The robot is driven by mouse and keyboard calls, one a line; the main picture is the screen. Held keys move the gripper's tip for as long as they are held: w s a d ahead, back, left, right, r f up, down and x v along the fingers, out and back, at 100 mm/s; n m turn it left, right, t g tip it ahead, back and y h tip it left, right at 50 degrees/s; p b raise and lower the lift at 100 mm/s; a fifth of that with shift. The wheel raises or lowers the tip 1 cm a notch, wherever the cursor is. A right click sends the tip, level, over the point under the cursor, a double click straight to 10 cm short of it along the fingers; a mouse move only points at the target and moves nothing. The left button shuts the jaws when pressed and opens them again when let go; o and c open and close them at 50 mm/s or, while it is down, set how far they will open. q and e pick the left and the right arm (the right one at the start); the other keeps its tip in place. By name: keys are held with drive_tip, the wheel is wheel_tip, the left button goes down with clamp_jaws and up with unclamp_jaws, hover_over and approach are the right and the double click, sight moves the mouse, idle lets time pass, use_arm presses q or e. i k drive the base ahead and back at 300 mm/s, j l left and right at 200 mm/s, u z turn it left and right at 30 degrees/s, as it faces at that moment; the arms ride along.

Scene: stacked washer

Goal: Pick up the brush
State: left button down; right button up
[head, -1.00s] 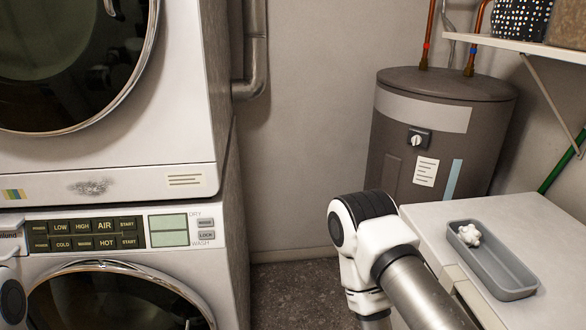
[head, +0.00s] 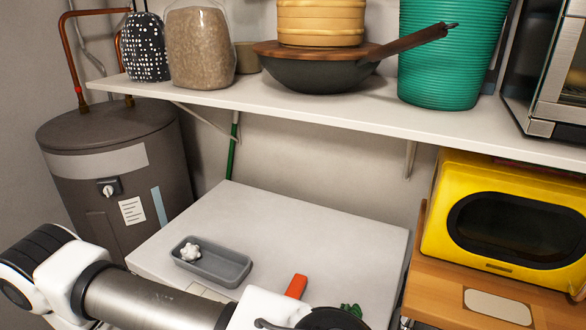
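I cannot tell for sure which thing is the brush.
A grey tray (head: 232,277) with a small white object (head: 190,252) sits on the cabinet. A small green thing (head: 351,309) is near the bottom edge. A shelf (head: 310,108) with pan and bin hangs above. A yellow microwave (head: 505,222) stands right, a water heater (head: 115,190) left.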

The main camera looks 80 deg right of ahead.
sight(295, 288)
drive_tip(key=z, duration=0.85)
